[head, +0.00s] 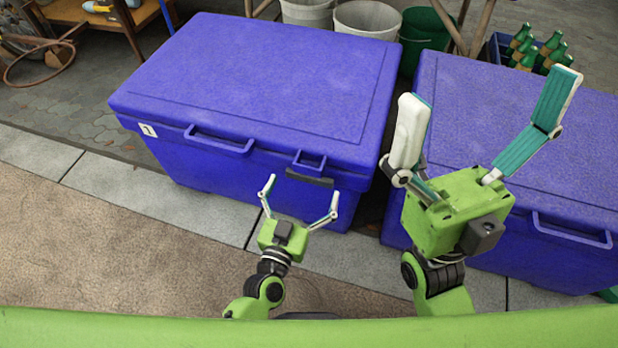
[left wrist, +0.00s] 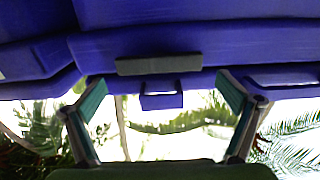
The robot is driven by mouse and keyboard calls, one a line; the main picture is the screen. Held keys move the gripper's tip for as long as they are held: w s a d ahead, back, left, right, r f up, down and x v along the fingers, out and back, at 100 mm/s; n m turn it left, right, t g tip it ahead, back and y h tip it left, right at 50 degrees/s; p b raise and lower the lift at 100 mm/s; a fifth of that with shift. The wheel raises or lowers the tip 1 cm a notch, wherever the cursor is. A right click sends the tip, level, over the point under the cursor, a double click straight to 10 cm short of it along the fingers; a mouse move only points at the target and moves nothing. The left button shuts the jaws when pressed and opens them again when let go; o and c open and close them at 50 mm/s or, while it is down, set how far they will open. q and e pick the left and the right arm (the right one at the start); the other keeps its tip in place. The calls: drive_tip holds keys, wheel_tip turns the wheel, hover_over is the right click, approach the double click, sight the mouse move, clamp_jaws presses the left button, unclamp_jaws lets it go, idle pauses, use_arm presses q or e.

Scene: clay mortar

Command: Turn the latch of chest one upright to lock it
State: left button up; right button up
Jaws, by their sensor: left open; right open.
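Chest one (head: 250,90) is the blue chest on the left, marked with a white "1" label (head: 148,130). Its lid is closed. Its latch (head: 310,178) is a dark grey bar lying horizontal on the front, just below a blue loop (head: 310,161) on the lid's edge. In the left wrist view the latch (left wrist: 158,65) lies level beside the loop (left wrist: 161,98), and that view looks upside down. My left gripper (head: 301,192) is open in front of the latch, fingers either side, apparently not touching it. My right gripper (head: 490,92) is open and empty, raised before the second chest.
A second blue chest (head: 560,190) stands close on the right, with a narrow gap between. Buckets (head: 366,18) and a crate of green bottles (head: 540,48) stand behind. A wooden table (head: 100,12) is at back left. The pavement in front (head: 110,240) is clear.

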sight(308, 178)
use_arm(q)
drive_tip(key=x, duration=0.2)
drive_tip(key=shift+w+d+f, duration=0.1)
drive_tip(key=shift+w+d, duration=0.05)
drive_tip(key=shift+w, duration=0.1)
drive_tip(key=shift+w+d+b, duration=0.15)
drive_tip(key=shift+w+b, duration=0.2)
drive_tip(key=shift+w, duration=0.2)
drive_tip(key=c, duration=1)
drive_tip(key=shift+c, duration=0.2)
